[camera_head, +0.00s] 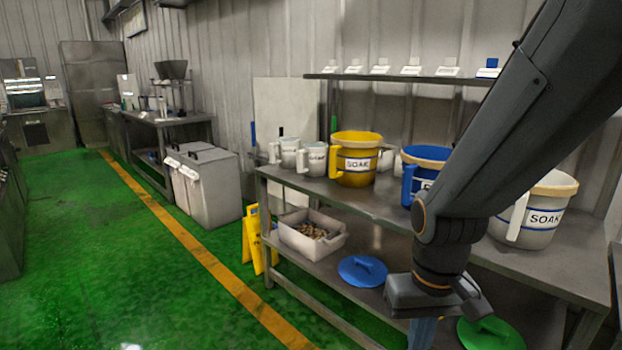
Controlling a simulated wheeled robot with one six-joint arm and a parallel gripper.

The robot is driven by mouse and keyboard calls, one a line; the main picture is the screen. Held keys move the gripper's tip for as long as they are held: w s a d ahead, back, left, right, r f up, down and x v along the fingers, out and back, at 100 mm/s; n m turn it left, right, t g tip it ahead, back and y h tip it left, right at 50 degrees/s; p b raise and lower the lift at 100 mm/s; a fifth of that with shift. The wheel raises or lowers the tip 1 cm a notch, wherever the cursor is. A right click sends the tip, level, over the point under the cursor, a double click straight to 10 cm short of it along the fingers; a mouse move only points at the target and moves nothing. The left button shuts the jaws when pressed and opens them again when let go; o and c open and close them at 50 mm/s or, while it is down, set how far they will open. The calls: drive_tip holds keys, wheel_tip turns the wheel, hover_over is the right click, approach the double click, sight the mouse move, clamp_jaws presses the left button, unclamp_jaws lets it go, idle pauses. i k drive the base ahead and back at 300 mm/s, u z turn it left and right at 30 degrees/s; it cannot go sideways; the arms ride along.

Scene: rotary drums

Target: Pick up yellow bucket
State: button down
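The yellow bucket (353,177) stands upright on the top of the metal table. It has a SOAK label on its front, a yellow handle on its left side and a wide, open yellow rim. My gripper (432,300) is at the lower right, at the end of my dark arm that reaches down from the upper right. In the picture it sits below and to the right of the yellow bucket, clearly apart from it. My gripper's fingers cannot be made out, so I cannot tell whether they are open.
A blue bucket (411,170), partly behind my arm, and a white bucket (538,215) stand right of it. Two white jugs (314,158) stand left. The lower shelf holds a bin (312,238), a blue lid (362,270) and a green lid (492,336). Green floor (110,250) is open at left.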

sight(354, 156)
drive_tip(key=u, duration=0.4)
drive_tip(key=k, duration=1.05)
drive_tip(key=u, duration=1)
drive_tip(key=i, duration=1.65)
drive_tip(key=z, duration=0.35)
drive_tip(key=i, duration=1.2)
drive_tip(key=z, duration=1.5)
drive_tip(key=i, duration=0.85)
drive_tip(key=z, duration=0.85)
